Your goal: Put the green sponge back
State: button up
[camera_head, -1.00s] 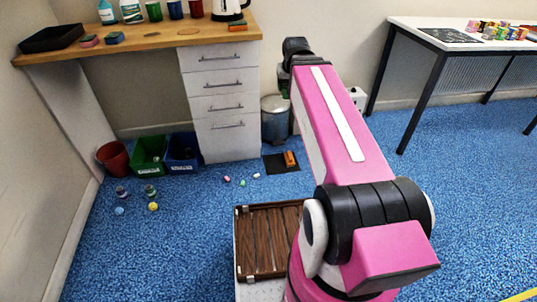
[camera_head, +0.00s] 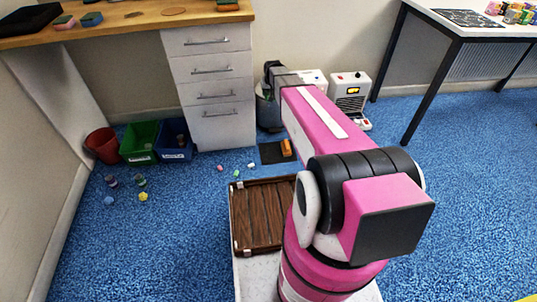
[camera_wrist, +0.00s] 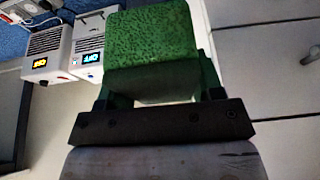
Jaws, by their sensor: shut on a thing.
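The green sponge (camera_wrist: 150,40) fills the upper middle of the wrist view. My gripper (camera_wrist: 157,88) is shut on it, one finger at each side. Its green face and a darker, shadowed face show. In the head view my arm reaches toward the drawer unit's right side, and the gripper and held sponge cannot be made out there. On the wooden counter (camera_head: 130,18) lie a pink-and-green sponge (camera_head: 64,22), a blue-and-green sponge (camera_head: 91,20) and an orange-and-green one (camera_head: 228,4).
White drawers (camera_head: 212,90) stand under the counter. A grey bin (camera_head: 267,112) and white machines (camera_head: 350,95) stand right of them. Red (camera_head: 102,146), green (camera_head: 139,142) and blue (camera_head: 172,140) containers stand at left. Small items lie on the floor. A wooden tray (camera_head: 240,215) is close to me.

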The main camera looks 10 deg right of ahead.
jog(key=w+f, duration=0.1)
jog(key=f, duration=1.5)
jog(key=w+f, duration=0.2)
jog(key=f, duration=1.5)
jog(key=w+f, duration=0.2)
jog(key=f, duration=1.4)
jog(key=shift+w+f, duration=0.2)
jog(key=shift+f, duration=0.05)
jog(key=shift+f, duration=0.15)
jog(key=o, duration=0.8)
jog(key=shift+o, duration=0.2)
jog(key=shift+r, duration=0.2)
jog(key=s+r+g, duration=0.1)
jog(key=s+r, duration=0.6)
jog(key=r, duration=0.6)
jog(key=s+r, duration=0.6)
jog(key=r, duration=0.8)
jog(key=s+r+g, duration=0.3)
jog(key=s+r, duration=2.1)
jog(key=r, duration=0.2)
